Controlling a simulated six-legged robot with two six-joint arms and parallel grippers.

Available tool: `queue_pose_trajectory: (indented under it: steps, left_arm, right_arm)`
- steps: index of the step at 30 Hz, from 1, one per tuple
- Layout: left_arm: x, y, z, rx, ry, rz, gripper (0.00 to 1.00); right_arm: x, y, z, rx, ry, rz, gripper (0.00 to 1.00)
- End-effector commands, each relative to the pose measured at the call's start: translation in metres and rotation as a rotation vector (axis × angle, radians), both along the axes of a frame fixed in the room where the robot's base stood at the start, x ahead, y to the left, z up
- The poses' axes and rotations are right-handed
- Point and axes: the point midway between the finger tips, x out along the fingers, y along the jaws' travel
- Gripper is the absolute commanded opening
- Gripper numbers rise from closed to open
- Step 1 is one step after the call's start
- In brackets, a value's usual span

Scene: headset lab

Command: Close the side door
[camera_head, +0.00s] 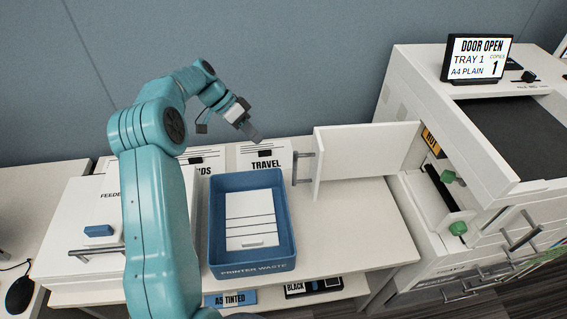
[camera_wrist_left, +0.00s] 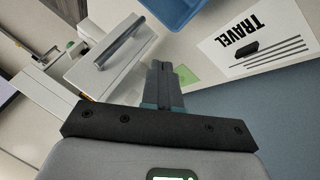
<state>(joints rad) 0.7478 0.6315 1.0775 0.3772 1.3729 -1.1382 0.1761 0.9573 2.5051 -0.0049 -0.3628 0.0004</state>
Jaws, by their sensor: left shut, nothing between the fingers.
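The side door (camera_head: 365,155) is a white panel that stands open on the left side of the white printer (camera_head: 420,85). Its grey bar handle (camera_head: 303,168) is on the door's left end. In the left wrist view the door (camera_wrist_left: 100,75) is at the upper left, with its handle (camera_wrist_left: 122,42) on the face. My left gripper (camera_head: 250,132) is shut and empty, above the table to the left of the door and apart from it. Its closed fingers (camera_wrist_left: 161,72) show in the wrist view, to the right of the door. My right gripper is not in view.
The printer's display (camera_head: 478,58) reads DOOR OPEN. Green levers (camera_head: 459,228) and a HOT label (camera_head: 432,142) show in the opening. A blue waste tray (camera_head: 250,267) and a TRAVEL sheet (camera_head: 272,150) lie left of the door. The table (camera_head: 350,230) before the door is clear.

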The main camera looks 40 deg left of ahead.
Motion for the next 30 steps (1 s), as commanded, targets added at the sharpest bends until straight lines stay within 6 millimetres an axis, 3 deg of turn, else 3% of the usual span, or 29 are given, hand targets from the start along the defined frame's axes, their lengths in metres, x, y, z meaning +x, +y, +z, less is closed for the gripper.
queue_pose_trajectory:
  steps: [8, 20, 25, 30]
  left_arm:
    - [0.001, -0.016, -0.016, -0.004, 0.002, -0.001, 0.0]
    - [0.025, -0.063, -0.082, -0.004, 0.004, -0.003, 0.0]
    - [0.021, -0.086, -0.078, -0.001, 0.001, -0.004, 0.0]
    - [0.02, -0.096, -0.08, -0.001, 0.0, 0.0, 0.0]
  right_arm:
    - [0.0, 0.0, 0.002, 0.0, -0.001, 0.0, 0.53]
    - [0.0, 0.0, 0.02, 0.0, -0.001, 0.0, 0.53]
    - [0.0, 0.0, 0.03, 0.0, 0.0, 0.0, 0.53]
    - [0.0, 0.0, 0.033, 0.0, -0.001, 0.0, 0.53]
